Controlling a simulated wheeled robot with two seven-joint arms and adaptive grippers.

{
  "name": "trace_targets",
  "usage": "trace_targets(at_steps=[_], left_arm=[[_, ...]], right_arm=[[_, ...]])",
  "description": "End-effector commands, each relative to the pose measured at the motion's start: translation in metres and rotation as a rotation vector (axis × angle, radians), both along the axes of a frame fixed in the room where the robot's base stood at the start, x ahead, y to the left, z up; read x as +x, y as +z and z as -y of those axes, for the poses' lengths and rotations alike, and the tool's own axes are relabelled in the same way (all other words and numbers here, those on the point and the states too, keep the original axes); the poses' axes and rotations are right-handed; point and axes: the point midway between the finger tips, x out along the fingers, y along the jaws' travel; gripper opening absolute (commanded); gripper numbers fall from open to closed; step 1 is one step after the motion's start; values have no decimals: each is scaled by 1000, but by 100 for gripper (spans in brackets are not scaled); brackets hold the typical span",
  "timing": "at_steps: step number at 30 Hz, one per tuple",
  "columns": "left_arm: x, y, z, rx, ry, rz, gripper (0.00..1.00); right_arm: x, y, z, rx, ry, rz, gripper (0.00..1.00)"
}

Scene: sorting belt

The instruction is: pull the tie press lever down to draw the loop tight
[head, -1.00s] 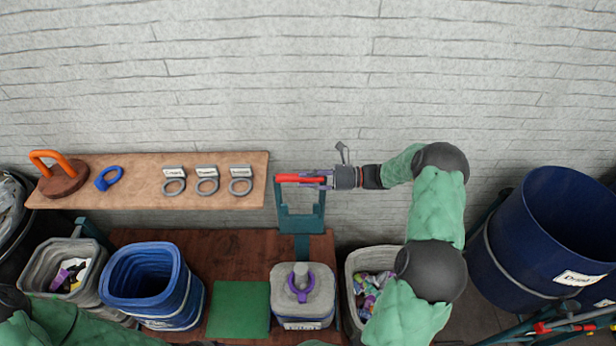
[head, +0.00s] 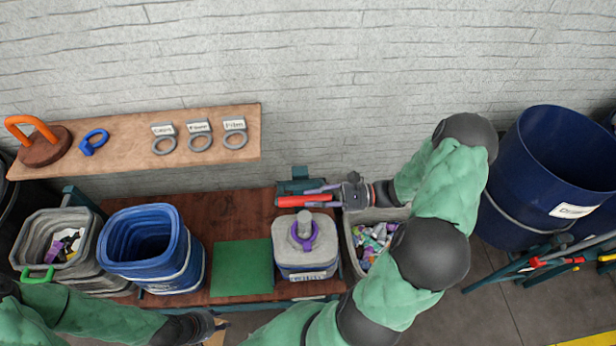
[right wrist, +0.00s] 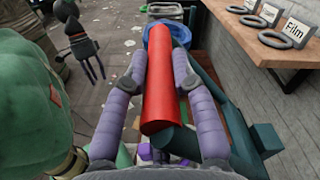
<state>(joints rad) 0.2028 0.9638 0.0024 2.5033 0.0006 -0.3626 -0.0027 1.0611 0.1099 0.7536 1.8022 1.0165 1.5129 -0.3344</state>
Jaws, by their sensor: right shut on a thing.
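The tie press (head: 298,185) stands behind a grey bag (head: 305,262) with a purple loop (head: 304,236) around its neck. The press's red lever handle (head: 290,201) is low, just behind the bag's neck. My right gripper (head: 322,195) is shut on the red handle from the right. In the right wrist view the red handle (right wrist: 164,85) lies between my right gripper's two purple fingers (right wrist: 163,70). How tight the loop is cannot be told. My left gripper (head: 218,324) is at the bottom, left of the bag and apart from it; its fingers are unclear.
A green pad (head: 242,268) lies left of the bag, beside a blue bin (head: 150,282). A shelf (head: 220,160) above holds several labelled rings. A bin of scraps (head: 355,262) stands at the right, with a large blue drum (head: 560,165) beyond.

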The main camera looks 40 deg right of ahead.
Motion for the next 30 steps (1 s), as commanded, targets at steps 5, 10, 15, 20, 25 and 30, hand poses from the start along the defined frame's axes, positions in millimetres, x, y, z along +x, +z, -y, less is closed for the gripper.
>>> trace_targets(at_steps=[5, 10, 15, 20, 25, 30], left_arm=[[0, -34, 0, 0, 0, 0, 40], [0, -62, 0, 0, 0, 0, 40], [0, -91, 0, 0, 0, 0, 40], [0, -115, 0, 0, 0, 0, 40], [0, -134, 0, 0, 0, 0, 40], [0, -145, 0, 0, 0, 0, 40]], right_arm=[[-32, -45, -21, -76, 7, 140, 0], [-54, -86, -34, -158, 6, 274, 0], [-69, -127, -44, -236, 6, 400, 0], [-77, -162, -49, -301, 7, 505, 0], [-82, -191, -52, -358, 8, 595, 0], [-83, -210, -53, -355, 8, 589, 0]])
